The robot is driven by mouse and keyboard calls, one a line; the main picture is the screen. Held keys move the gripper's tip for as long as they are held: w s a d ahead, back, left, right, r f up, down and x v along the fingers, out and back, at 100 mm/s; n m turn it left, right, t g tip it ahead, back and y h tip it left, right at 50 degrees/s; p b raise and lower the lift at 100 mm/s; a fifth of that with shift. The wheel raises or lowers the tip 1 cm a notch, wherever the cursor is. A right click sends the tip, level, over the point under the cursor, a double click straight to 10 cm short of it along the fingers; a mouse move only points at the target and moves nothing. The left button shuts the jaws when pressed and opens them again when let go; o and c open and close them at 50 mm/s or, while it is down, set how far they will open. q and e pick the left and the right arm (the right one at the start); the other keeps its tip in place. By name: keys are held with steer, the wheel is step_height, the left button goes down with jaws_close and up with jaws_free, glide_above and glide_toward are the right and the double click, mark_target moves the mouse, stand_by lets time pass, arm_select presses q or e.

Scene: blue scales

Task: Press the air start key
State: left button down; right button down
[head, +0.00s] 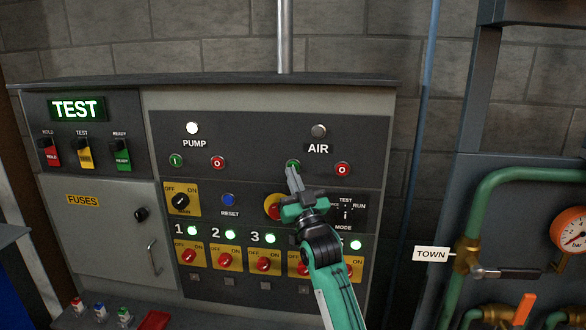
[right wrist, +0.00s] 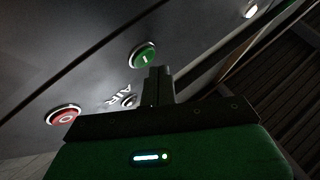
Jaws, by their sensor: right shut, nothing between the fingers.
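The air start key is a green round button (head: 293,164) below and left of the AIR label, on the dark panel. It also shows in the right wrist view as a green button (right wrist: 143,54) marked with a line. My right gripper (head: 292,173) is shut and empty, its fingertips just below the green key in the head view. In the right wrist view the closed fingers (right wrist: 158,84) point up close to the key; I cannot tell whether they touch it. The air lamp (head: 319,131) is unlit. My left gripper is not in view.
The red air button (head: 342,169) is just right of the green key. The pump lamp (head: 192,128) is lit white above the pump's green (head: 176,160) and red (head: 218,162) buttons. A red-and-yellow knob (head: 272,207) lies partly behind my right gripper. Green pipes (head: 488,200) stand at right.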

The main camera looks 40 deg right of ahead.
steer(key=shift+w+d, duration=0.1)
steer(key=shift+d, duration=0.05)
steer(key=shift+w+d, duration=0.15)
steer(key=shift+d, duration=0.05)
steer(key=shift+w+d, duration=0.25)
steer(key=shift+d, duration=0.05)
stand_by(0.9)
steer(key=shift+s+a, duration=0.5)
steer(key=shift+a, duration=0.15)
steer(key=s+a, duration=0.1)
steer(key=a, duration=0.1)
steer(key=s+a+p, duration=0.1)
steer(key=s, duration=0.1)
steer(key=shift+a, duration=0.4)
stand_by(1.0)
